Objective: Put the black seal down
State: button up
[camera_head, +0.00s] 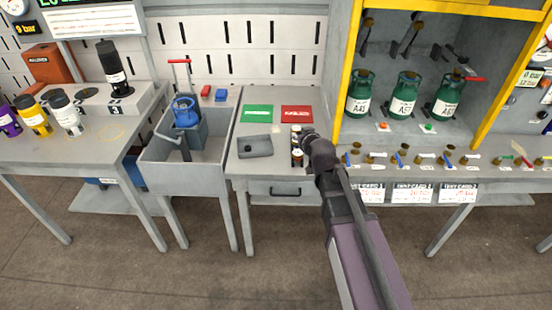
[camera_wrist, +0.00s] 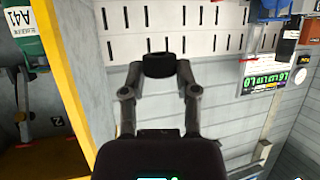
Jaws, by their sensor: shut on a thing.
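The black seal (camera_wrist: 159,65) is a short dark piece held between the fingertips of my gripper (camera_wrist: 160,72) in the wrist view. The fingers are closed on its two sides, and the pegboard wall shows behind it. In the head view my gripper (camera_head: 306,138) is over the right part of the middle bench, in front of the red mat. The seal cannot be made out there. How far the seal is from the bench top is not clear.
A grey tray (camera_head: 255,146) lies on the middle bench (camera_head: 240,168), with a green mat (camera_head: 257,113) and a red mat (camera_head: 297,114) behind. Small labelled containers (camera_head: 297,157) stand beside my gripper. The yellow-framed cabinet (camera_head: 350,75) with green cylinders is close on the right.

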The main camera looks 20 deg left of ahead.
jog(key=s+a+f+n+y+b, duration=0.1)
jog(key=s+a+f+b, duration=0.1)
jog(key=s+f+b, duration=0.2)
jog(key=s+a+f+n+g+y+b, duration=0.1)
jog(key=s+f+b, duration=0.3)
jog(key=f+b, duration=0.6)
jog(key=shift+a+f+n+g+y, duration=0.3)
jog(key=shift+a+f+n+y, duration=0.1)
jog(key=shift+a, duration=0.35)
